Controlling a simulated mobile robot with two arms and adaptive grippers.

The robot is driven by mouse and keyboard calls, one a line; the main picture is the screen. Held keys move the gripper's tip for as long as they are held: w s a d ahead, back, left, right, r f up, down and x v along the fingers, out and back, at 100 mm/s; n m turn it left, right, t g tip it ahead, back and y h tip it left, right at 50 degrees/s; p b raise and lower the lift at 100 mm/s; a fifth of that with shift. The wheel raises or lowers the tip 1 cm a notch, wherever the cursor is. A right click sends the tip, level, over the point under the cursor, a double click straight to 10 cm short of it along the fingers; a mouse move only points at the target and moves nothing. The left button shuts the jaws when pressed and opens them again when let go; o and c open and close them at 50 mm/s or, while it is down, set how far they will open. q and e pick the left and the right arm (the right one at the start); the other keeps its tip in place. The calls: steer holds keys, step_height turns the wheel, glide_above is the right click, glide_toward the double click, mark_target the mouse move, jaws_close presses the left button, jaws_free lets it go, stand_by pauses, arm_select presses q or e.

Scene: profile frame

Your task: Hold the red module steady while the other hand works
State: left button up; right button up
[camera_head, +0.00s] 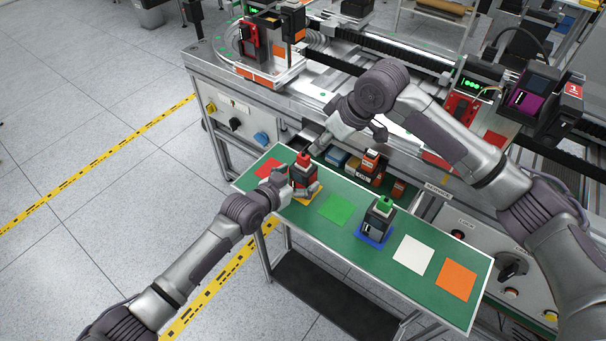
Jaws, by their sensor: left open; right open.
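The red module (302,176), a red and dark block with a red top piece, stands upright on a yellow-orange square (309,197) of the green table (378,271). My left gripper (288,184) is open at the module's left side, close against it; I cannot tell whether its fingers touch. My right gripper (316,152) is open and empty, just above and to the right of the module's red top. Part of the module's left side is hidden by the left gripper.
A dark module with a green top (379,216) stands on a blue square. Red (268,168), green (338,209), white (413,254) and orange (456,280) squares lie bare. Boxes (366,167) sit behind the table, below the machine bench (287,100).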

arm_select(q)
steer(key=shift+x, duration=1.25)
steer(key=c, duration=1.4)
